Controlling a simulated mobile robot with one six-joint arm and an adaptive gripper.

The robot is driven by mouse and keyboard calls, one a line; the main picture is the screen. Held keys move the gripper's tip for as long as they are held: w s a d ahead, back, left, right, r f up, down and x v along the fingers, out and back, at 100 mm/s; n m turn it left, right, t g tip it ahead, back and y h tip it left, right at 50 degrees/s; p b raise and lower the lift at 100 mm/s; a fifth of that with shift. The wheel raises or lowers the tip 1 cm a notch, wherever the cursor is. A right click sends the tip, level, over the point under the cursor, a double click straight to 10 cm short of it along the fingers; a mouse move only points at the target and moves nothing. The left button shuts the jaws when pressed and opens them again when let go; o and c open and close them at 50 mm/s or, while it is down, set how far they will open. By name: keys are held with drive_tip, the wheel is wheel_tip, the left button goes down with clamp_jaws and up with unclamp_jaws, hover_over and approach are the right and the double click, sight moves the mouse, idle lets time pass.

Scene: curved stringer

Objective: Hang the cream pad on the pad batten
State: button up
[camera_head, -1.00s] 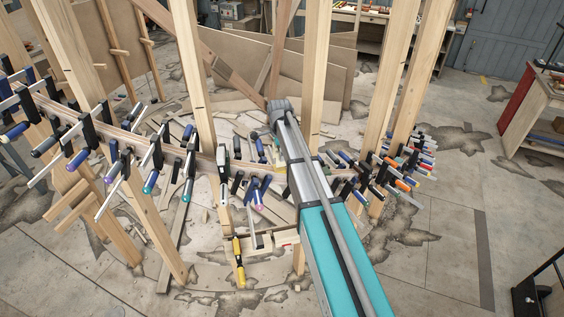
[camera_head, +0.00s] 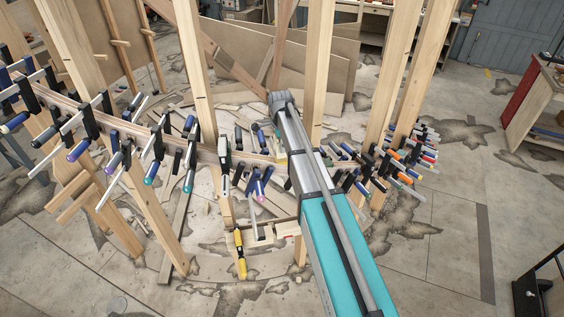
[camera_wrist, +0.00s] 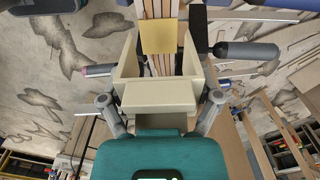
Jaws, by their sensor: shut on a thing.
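My gripper (camera_wrist: 160,104) is shut on the cream pad (camera_wrist: 160,94), a blocky piece with a side wall standing on each side, in the middle of the wrist view. Its walls flank the striped laminated stringer (camera_wrist: 151,10), with a yellowish square (camera_wrist: 158,37) between them. I cannot tell whether the pad touches the stringer. In the head view my arm hides the gripper; a small cream shape (camera_head: 281,158) shows beside the arm at the stringer. A low pale wooden batten (camera_head: 283,229) with hanging pieces stands left of my arm; I cannot be sure it is the pad batten.
Many clamps line the curved stringer (camera_head: 205,150) on both sides of my arm. Upright posts (camera_head: 318,70) stand close to the arm. A yellow-handled clamp (camera_head: 241,262) hangs at the low batten. In the wrist view a grey-handled clamp (camera_wrist: 246,50) lies close right of the pad.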

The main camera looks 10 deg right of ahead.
sight(281, 162)
drive_tip(key=shift+f+b, duration=1.85)
drive_tip(key=shift+f, duration=0.25)
drive_tip(key=shift+f, duration=0.1)
wheel_tip(281, 162, down, 4)
drive_tip(key=b, duration=0.4)
drive_tip(key=shift+f+b, duration=0.25)
drive_tip(key=shift+b, duration=0.05)
drive_tip(key=o, duration=1)
drive_tip(key=shift+o, duration=0.2)
drive_tip(key=shift+f, duration=0.2)
wheel_tip(281, 162, up, 14)
drive_tip(key=p, duration=1.3)
drive_tip(key=shift+w, duration=0.15)
